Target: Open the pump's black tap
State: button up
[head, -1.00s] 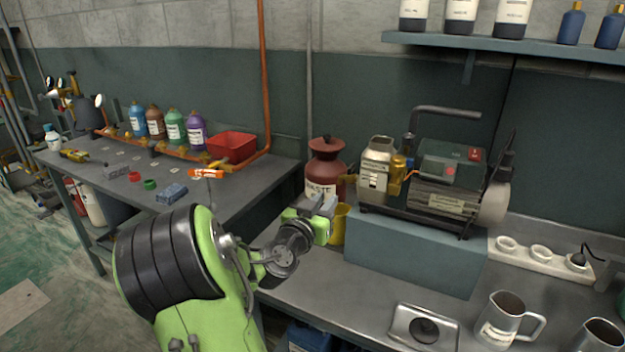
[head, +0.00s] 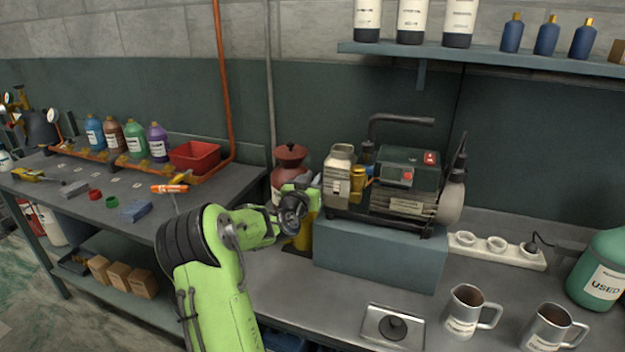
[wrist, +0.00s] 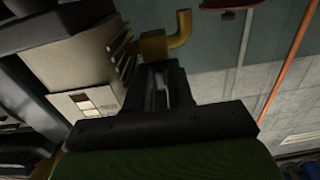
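The pump (head: 405,190) stands on a blue-grey block (head: 375,260) on the right bench. At its left end are a pale metal canister (head: 338,172) and brass fittings (head: 360,185). I cannot pick out its black tap for certain. My gripper (head: 312,188) is just left of the canister, at about its height; I cannot tell whether they touch. In the wrist view, my dark fingers (wrist: 160,88) point toward a brass elbow (wrist: 180,30), with the pump's body (wrist: 75,60) to the left. A narrow slit shows between the fingers, and nothing held can be made out.
A red-brown jar (head: 290,160) and a yellow container (head: 303,235) stand close behind my gripper. A shelf (head: 480,57) hangs above the pump.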

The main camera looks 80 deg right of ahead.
grip_shut()
jog(key=shift+s, duration=0.1)
jog(key=n+t+p, duration=0.2)
jog(key=t, duration=0.1)
jog(key=n+t+p, duration=0.1)
jog(key=p, duration=0.1)
jog(key=shift+s+t, duration=0.25)
jog(key=shift+t, duration=0.05)
grip_release()
